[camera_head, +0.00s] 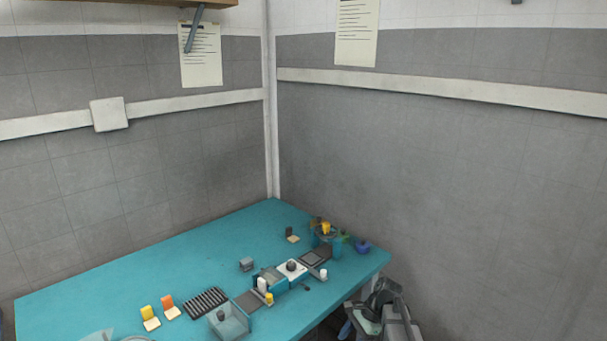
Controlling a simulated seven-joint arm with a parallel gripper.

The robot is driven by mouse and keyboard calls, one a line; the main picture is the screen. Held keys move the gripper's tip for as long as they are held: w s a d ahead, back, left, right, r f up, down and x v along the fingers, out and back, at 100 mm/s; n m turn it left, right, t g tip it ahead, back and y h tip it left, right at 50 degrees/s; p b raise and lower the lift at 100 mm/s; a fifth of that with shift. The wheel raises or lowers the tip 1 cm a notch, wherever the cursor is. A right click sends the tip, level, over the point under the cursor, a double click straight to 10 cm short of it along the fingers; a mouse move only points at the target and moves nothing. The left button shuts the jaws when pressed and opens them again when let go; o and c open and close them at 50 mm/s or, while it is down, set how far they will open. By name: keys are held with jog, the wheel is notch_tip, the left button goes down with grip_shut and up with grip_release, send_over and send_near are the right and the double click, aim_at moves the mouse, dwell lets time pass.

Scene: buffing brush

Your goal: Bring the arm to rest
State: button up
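A dark and light grey jointed shape (388,314) stands at the bottom right, beside the table's right edge and apart from the things on the table. It looks like my arm's end, cut off by the picture's lower edge. I cannot make out fingertips or anything held. A dark round-topped piece (291,265), perhaps the brush, sits on a white block in the middle of the table's things.
The teal table (190,255) fills the corner. The table's back left part is clear. Grey walls stand behind.

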jog(key=s+f+n+g+h, duration=0.1)
jog(key=s+f+n, duration=0.1)
jog(key=s+f, duration=0.75)
jog(key=s+d+f+n+g+h, duration=0.1)
jog(key=s+f+n, duration=0.2)
jog(key=s+f, duration=0.3)
jog(key=s+d+f+n+g+h, duration=0.1)
jog(key=s+f+n, duration=0.3)
jog(key=s, duration=1.1)
jog(key=s+d+f+n+g+h, duration=0.1)
jog(key=s+f+n, duration=0.3)
jog(key=s+f, duration=0.5)
jog(key=shift+s+f+g+h, duration=0.3)
jog(key=shift+s+g+h, duration=0.1)
jog(key=shift+s+h, duration=0.6)
